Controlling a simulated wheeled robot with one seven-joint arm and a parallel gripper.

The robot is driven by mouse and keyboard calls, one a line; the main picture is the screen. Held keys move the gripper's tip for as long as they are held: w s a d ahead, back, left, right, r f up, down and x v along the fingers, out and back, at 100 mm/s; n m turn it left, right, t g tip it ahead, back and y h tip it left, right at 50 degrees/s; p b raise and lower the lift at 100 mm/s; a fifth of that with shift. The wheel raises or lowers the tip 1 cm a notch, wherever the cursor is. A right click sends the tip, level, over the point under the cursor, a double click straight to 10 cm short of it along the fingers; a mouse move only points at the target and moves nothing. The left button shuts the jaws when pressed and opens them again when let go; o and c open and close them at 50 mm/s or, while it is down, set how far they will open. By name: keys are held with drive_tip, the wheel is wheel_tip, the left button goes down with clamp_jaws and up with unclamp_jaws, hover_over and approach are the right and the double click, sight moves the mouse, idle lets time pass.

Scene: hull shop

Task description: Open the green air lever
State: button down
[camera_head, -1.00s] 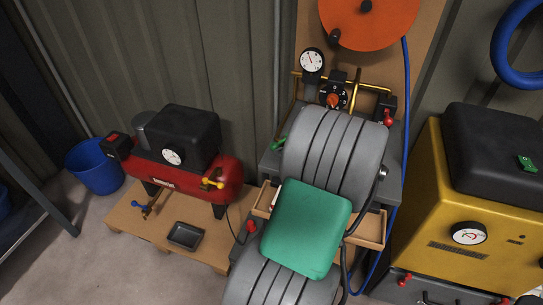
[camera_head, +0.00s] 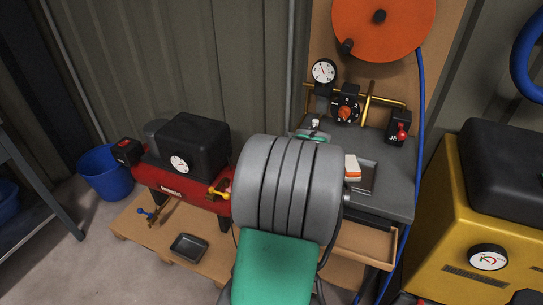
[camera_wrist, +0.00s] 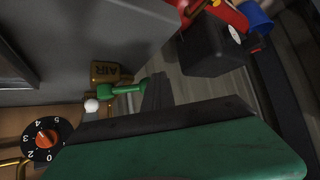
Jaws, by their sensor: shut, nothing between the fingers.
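The green air lever (camera_wrist: 125,88) shows in the wrist view beside a brass plate marked AIR (camera_wrist: 105,72). My gripper (camera_wrist: 157,88) is in the wrist view, its dark fingers shut and empty, at the right end of the lever handle. I cannot tell whether they touch it. In the head view my grey and green arm covers the left part of the bench and hides the fingers. A small green patch shows above the arm there; I cannot tell what it is.
A tray holds a white and orange block (camera_head: 352,167). A red compressor (camera_head: 180,185) stands left, a yellow machine (camera_head: 440,235) right.

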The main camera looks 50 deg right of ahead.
drive_tip(key=shift+d, duration=0.1)
drive_tip(key=shift+s+d, duration=0.65)
drive_tip(key=shift+s, duration=0.1)
drive_tip(key=shift+w+a, duration=0.15)
drive_tip(key=shift+a+f+b, duration=0.1)
drive_tip(key=shift+a+b, duration=0.25)
drive_tip(key=a, duration=0.1)
drive_tip(key=s+a, duration=0.1)
drive_tip(key=a, duration=0.1)
drive_tip(key=shift+s+f+b, duration=0.25)
drive_tip(key=shift+f+b, duration=0.1)
drive_tip(key=s+a+r, duration=0.3)
drive_tip(key=a+r, duration=0.3)
drive_tip(key=a, duration=0.1)
drive_tip(key=shift+r+p, duration=0.35)
drive_tip(key=shift+r, duration=0.05)
